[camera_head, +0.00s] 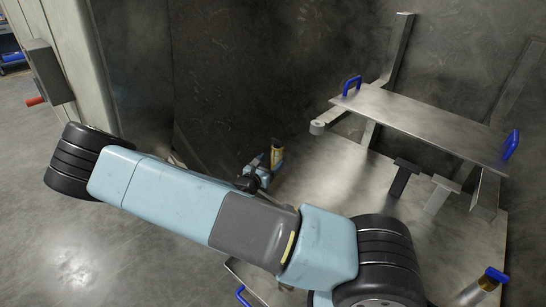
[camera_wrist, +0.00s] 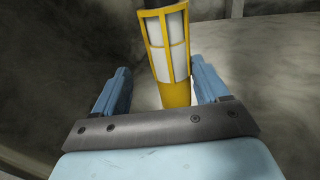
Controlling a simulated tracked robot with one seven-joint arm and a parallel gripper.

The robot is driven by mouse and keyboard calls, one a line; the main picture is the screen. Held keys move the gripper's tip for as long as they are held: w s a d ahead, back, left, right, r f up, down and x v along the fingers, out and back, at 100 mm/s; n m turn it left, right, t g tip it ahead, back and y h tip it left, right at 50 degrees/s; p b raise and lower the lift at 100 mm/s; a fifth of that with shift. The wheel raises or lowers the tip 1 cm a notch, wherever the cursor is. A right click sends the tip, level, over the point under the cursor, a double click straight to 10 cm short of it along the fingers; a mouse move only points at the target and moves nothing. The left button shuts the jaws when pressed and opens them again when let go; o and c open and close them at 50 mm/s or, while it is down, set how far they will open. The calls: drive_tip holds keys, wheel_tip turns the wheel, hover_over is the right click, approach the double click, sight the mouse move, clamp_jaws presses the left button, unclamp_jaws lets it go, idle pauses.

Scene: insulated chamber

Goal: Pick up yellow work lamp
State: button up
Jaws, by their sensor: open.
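The yellow work lamp (camera_wrist: 172,88) stands in the wrist view, with white panels behind a yellow frame and a dark upper part cut off by the top edge. My gripper (camera_wrist: 162,84) is open, one blue finger on each side of the lamp. The lamp looks nearer the right finger; I cannot tell whether either finger touches it. In the head view the lamp (camera_head: 276,157) is small, by the dark wall, with my gripper (camera_head: 262,161) close at its left.
A metal shelf plate (camera_head: 425,122) with blue handles stands at the right on a metal platform (camera_head: 325,190). A white bracket (camera_head: 318,127) juts toward the lamp. A metal cylinder (camera_head: 480,290) is at the lower right. Open floor lies left.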

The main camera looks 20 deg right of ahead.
drive_tip(key=shift+x, duration=2.85)
drive_tip(key=shift+r, duration=0.15)
drive_tip(key=c, duration=1.1)
drive_tip(key=shift+a+r, duration=0.1)
drive_tip(key=shift+c, duration=0.2)
